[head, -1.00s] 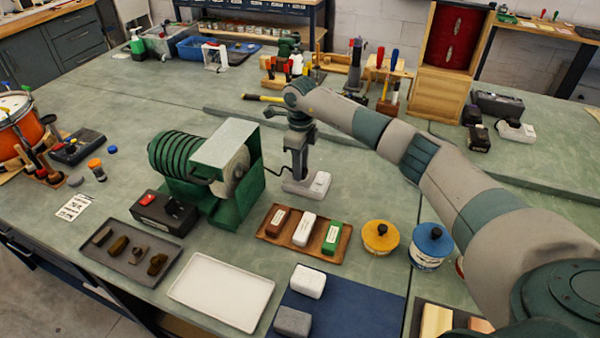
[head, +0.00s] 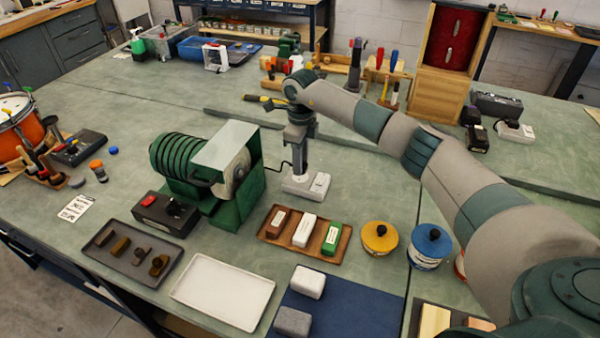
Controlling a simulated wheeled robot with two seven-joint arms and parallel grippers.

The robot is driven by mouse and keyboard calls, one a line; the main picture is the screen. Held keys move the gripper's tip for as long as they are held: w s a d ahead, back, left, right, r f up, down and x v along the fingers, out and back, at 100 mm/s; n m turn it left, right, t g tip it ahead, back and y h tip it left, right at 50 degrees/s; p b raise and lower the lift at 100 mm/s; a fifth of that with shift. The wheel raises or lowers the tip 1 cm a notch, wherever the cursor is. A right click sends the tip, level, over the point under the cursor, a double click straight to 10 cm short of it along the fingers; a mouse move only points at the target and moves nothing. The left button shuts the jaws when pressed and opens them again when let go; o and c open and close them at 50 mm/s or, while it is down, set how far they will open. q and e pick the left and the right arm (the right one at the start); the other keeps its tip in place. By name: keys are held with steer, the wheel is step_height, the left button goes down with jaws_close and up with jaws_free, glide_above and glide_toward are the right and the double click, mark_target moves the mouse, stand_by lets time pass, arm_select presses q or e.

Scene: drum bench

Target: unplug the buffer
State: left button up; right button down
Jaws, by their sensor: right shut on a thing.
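The buffer (head: 239,208) is a green machine with a ribbed motor, a pale guard and a wheel, standing on the bench left of centre. Its dark cord (head: 279,167) runs from its right side to my right gripper (head: 301,172). The gripper points down over a white socket block (head: 318,186) and is shut on the cord's plug, which the fingers mostly hide. I cannot tell whether the plug is still seated in the block. My left gripper is out of view.
A black switch box (head: 160,214) with a red button stands in front of the buffer. A wooden tray (head: 268,237) with three bars, a yellow-lidded tin (head: 380,238) and a blue-lidded tin (head: 430,246) stand nearer. Bench right of the socket block is clear.

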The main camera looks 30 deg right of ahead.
steer(key=shift+r+p, duration=0.7)
steer(key=shift+r, duration=1)
steer(key=c, duration=1.3)
jaws_free()
steer(key=shift+r, duration=0.1)
